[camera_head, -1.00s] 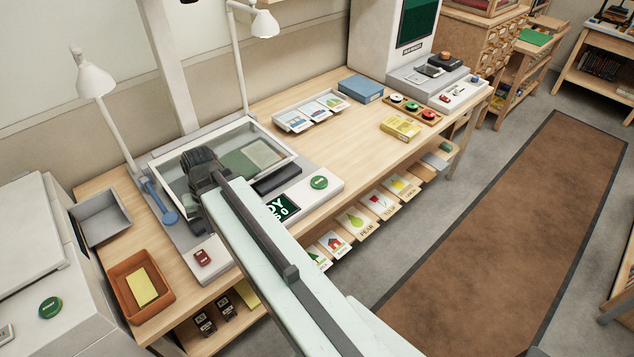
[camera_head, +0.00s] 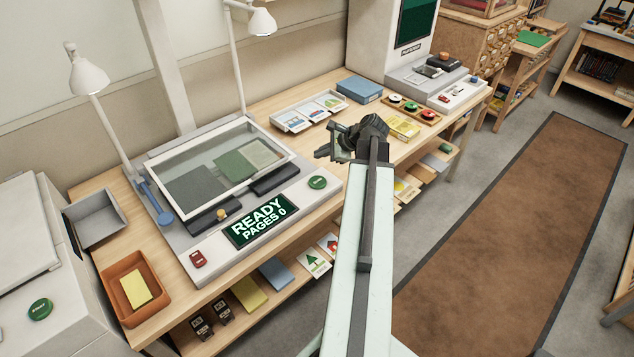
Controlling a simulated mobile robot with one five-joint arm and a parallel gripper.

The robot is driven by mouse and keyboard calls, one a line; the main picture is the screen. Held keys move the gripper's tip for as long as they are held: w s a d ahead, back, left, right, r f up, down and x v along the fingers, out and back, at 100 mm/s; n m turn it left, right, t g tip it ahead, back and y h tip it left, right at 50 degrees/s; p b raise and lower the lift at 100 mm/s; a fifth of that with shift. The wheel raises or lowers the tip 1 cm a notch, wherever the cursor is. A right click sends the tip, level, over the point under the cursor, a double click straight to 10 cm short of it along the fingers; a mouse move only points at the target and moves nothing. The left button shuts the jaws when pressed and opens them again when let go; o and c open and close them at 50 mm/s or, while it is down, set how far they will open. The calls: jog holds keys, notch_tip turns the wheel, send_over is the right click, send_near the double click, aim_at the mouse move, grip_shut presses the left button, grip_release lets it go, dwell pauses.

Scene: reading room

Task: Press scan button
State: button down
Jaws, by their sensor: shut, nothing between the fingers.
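The scanner (camera_head: 190,256) on the wooden table has a glass-topped bed and a dark display (camera_head: 261,221) reading "READY PAGES 0". A round green button (camera_head: 317,182) sits on the right end of its front panel; its lettering is too small to read for sure. A small red button (camera_head: 197,259) is at the panel's left end. My gripper (camera_head: 326,153) is shut and empty. It appears in the picture just above the green button, apart from it, and points left. My arm covers part of the table's front edge and lower shelf.
Another green button (camera_head: 40,309) is on the white machine at the left. Two white lamps (camera_head: 88,77) stand behind the scanner. A tray of cards (camera_head: 309,111), a blue box (camera_head: 360,89) and a yellow box (camera_head: 404,128) are near my gripper. The brown floor runner (camera_head: 510,220) is clear.

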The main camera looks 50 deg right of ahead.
aim_at(320, 182)
notch_tip(320, 182, down, 9)
jog(key=b, duration=0.9)
jog(key=shift+r, duration=0.1)
dwell(1.4)
jog(key=shift+f+b, duration=0.3)
jog(key=shift+f, duration=0.1)
jog(key=shift+f+b, duration=0.5)
jog(key=shift+b, duration=0.05)
dwell(0.7)
jog(key=shift+r+p, duration=0.95)
jog(key=shift+p, duration=0.05)
